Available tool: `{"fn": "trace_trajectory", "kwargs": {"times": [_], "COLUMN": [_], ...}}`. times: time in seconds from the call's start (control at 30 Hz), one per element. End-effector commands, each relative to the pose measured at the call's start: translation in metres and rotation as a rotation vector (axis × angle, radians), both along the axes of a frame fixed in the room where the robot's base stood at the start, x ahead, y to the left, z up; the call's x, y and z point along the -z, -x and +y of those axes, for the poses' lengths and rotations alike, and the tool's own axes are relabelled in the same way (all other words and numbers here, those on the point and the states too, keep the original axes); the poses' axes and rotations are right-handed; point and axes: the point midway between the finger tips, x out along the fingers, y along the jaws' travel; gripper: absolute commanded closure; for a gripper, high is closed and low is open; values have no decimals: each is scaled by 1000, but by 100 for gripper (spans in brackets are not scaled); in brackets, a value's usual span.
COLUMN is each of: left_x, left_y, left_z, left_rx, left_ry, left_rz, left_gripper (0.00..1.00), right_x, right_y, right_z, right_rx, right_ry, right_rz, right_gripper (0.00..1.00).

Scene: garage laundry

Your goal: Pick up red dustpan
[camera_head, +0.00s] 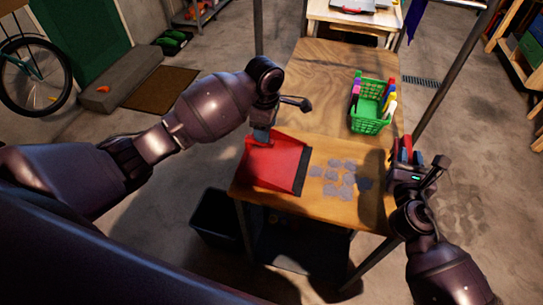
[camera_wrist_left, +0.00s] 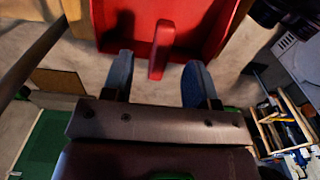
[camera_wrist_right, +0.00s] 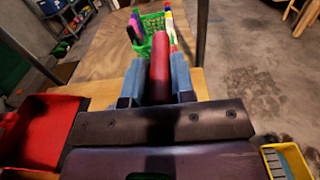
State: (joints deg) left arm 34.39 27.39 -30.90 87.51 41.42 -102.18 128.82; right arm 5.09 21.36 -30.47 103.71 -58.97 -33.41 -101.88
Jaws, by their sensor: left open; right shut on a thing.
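The red dustpan (camera_head: 276,167) lies on the wooden table at its near left corner. Its dark front edge faces right. My left gripper (camera_head: 262,136) is open at the dustpan's far side. In the left wrist view, the dustpan's red handle (camera_wrist_left: 161,50) reaches between the two parted blue fingers, with gaps on both sides. My right gripper (camera_head: 406,158) is at the table's right edge, shut on a red handle (camera_wrist_right: 160,70) that stands between its fingers. The rest of that held thing is hidden. The dustpan also shows at the left of the right wrist view (camera_wrist_right: 38,130).
Several grey scraps (camera_head: 340,178) lie on the table (camera_head: 320,85) right of the dustpan. A dark bin (camera_head: 212,218) is below the near left corner. The table's far left part is clear.

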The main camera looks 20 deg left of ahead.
Motion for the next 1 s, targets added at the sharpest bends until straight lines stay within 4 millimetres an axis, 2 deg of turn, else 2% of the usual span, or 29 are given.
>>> {"fn": "trace_trajectory", "kwargs": {"times": [0.17,0.43,0.77,0.87,1.0], "left_x": [13,47,54,54,54], "left_y": [1,3,3,3,3], "left_z": [-1,-3,-3,-3,-3], "left_rx": [1,0,1,1,1], "left_ry": [-2,-1,0,0,0], "left_rz": [2,2,0,0,0], "left_gripper": [47,47,47,59,80], "right_x": [0,0,0,0,0], "right_y": [0,0,0,0,0], "right_z": [0,0,0,0,0], "right_rx": [0,0,0,0,0], "right_ry": [0,0,0,0,0], "right_rz": [-1,-1,-1,-1,-1], "right_gripper": [100,100,100,100,100]}}
